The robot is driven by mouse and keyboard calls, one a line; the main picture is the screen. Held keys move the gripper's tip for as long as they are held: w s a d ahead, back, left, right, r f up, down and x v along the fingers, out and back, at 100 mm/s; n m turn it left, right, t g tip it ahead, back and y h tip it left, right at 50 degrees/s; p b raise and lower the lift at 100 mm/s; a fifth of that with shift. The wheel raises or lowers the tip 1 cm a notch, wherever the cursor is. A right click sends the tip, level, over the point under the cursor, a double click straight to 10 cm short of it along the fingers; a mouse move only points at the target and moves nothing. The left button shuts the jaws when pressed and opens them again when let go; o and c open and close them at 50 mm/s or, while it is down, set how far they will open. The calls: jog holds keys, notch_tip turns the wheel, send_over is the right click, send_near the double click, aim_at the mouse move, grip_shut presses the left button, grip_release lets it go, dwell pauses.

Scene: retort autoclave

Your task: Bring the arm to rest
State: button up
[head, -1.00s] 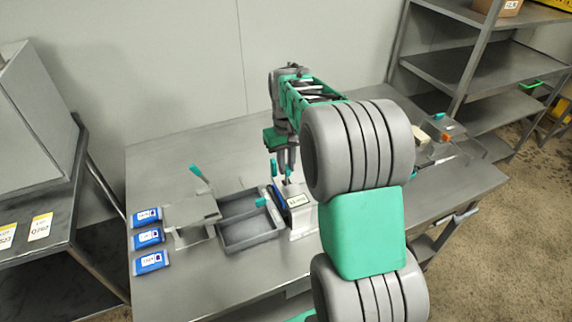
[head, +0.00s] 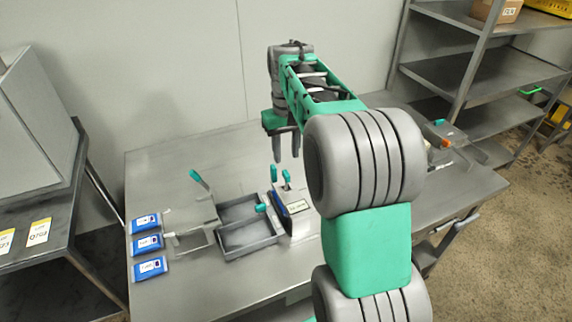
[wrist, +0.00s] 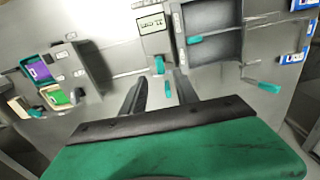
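My gripper (head: 286,150) is open and empty, with a clear gap between its two dark fingers. It hangs fingers down above the steel table (head: 160,170), behind and above a small labelled box (head: 295,207) with teal-tipped levers. In the wrist view my gripper (wrist: 160,92) also shows nothing between its fingers. The labelled box (wrist: 152,25) and a teal tip lie beyond the fingers there. My upper arm covers part of the table's right side in the head view.
A grey two-part tray (head: 248,237) stands left of the box, beside a thin frame (head: 190,240) and several blue packs (head: 148,243). Devices with orange and teal parts (head: 440,135) stand at the right end. Shelving (head: 480,75) stands behind right; a wall is behind the table.

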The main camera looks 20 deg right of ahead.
jog(key=shift+r, duration=0.6)
jog(key=s+a+f+t, duration=0.1)
jog(key=s+a+f, duration=0.1)
jog(key=s+a, duration=0.3)
jog(key=s+a+f+t, duration=0.2)
jog(key=s+a, duration=0.4)
jog(key=s, duration=0.7)
jog(key=shift+s+f, duration=0.25)
jog(key=shift+f, duration=0.45)
jog(key=shift+d, duration=0.15)
